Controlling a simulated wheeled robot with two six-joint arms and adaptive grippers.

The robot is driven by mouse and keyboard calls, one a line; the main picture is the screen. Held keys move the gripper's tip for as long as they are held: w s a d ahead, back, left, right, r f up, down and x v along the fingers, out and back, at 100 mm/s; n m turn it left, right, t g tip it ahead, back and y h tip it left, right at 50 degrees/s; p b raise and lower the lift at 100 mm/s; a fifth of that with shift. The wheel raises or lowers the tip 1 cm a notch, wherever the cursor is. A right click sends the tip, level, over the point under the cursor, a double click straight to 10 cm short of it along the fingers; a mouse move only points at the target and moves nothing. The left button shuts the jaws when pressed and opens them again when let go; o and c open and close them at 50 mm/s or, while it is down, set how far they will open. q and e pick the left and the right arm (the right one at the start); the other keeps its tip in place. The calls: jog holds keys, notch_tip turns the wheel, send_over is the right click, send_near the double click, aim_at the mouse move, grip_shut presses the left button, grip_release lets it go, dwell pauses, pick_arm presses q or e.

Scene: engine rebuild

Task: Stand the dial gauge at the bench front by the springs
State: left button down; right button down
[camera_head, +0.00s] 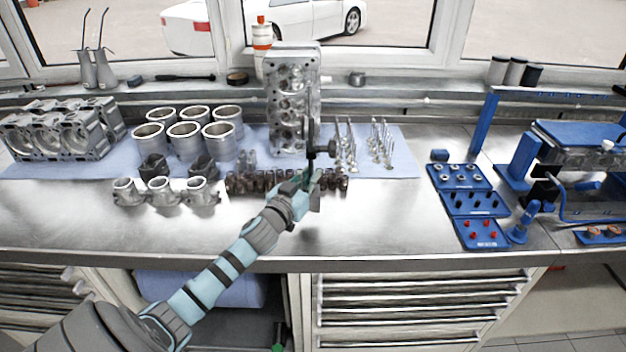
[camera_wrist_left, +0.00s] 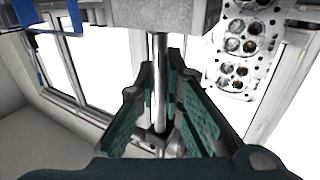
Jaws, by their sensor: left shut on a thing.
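The dial gauge (camera_head: 311,135) is on an upright stand with a dark post and a side arm with a knob. My left gripper (camera_head: 303,185) is shut on its post, over the front part of the bench. In the left wrist view the gripper's teal-padded fingers (camera_wrist_left: 168,105) close around the bright metal post (camera_wrist_left: 159,60). A grey base plate (camera_head: 316,200) shows just below the gripper; I cannot tell whether it touches the bench. A row of dark brown coil-like parts, seemingly the springs (camera_head: 250,184), lies directly behind and beside the gripper, partly hidden by it. My right gripper is not in view.
A cylinder head (camera_head: 292,95) stands behind the gauge; it also shows in the left wrist view (camera_wrist_left: 240,50). Upright valves (camera_head: 382,145), cylinder liners (camera_head: 184,137) and pistons (camera_head: 160,191) surround it. Blue trays (camera_head: 470,203) stand right. The steel bench front (camera_head: 375,220) is clear.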

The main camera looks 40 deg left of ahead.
pick_arm(q)
jog(key=shift+f+b, duration=2.4)
jog(key=shift+f, duration=0.3)
jog(key=shift+f, duration=0.2)
jog(key=c, duration=1.6)
grip_release()
jog(key=shift+s+d, duration=0.1)
jog(key=shift+c, duration=0.2)
jog(key=shift+f, duration=0.15)
jog(key=s+d, duration=0.2)
jog(key=s, duration=0.9)
jog(key=shift+s, duration=0.4)
